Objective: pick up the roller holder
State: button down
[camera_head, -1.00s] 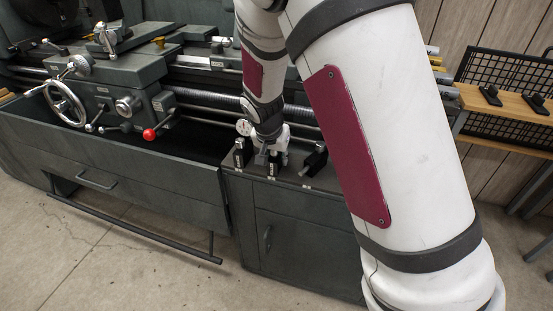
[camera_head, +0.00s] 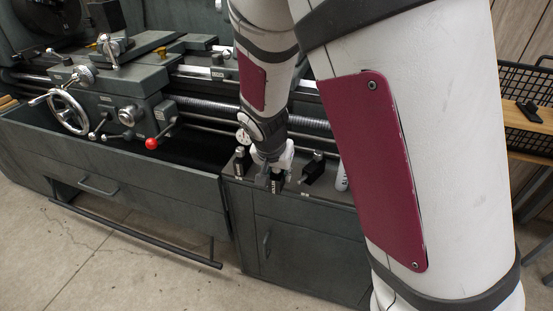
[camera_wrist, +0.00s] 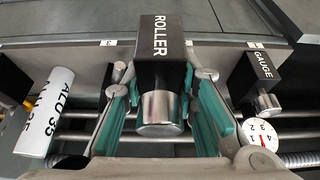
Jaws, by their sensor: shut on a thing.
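The roller holder (camera_wrist: 154,53) is a black block with white "ROLLER" lettering and a shiny metal cylinder at its lower end in the wrist view. My gripper (camera_wrist: 162,78) is shut on it, with a teal-padded finger on each side. In the head view my gripper (camera_head: 275,168) is above the grey cabinet top by the lathe, with the dark holder (camera_head: 277,184) below it. My fingers hide part of the holder's sides. I cannot tell clearly whether it is clear of the surface.
A black gauge holder (camera_wrist: 258,72) with a dial (camera_wrist: 262,135) stands to the right in the wrist view. A pale cylinder marked "ALU 35" (camera_wrist: 46,112) is on the left. Another black holder (camera_head: 314,167) stands close to the right in the head view. The lathe (camera_head: 140,95) is behind and left.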

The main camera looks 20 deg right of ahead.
jog(key=s+a+p, duration=0.2)
jog(key=s, duration=0.6)
jog(key=w+d+r+n+y, duration=0.1)
jog(key=w+d+r+n, duration=0.15)
jog(key=r, duration=0.35)
jog(key=w+d+r+n, duration=0.1)
jog(key=w+d+r, duration=0.1)
jog(key=w+r, duration=0.35)
jog(key=s+r+n+y+p, duration=0.1)
jog(key=s+n+p, duration=0.2)
jog(key=s+p, duration=0.5)
jog(key=p, duration=0.8)
jog(key=shift+s+a+r+n+t+y, duration=0.25)
jog(key=shift+s+n+t+y, duration=0.05)
jog(key=shift+s+n+t, duration=0.1)
jog(key=shift+w+r, duration=0.1)
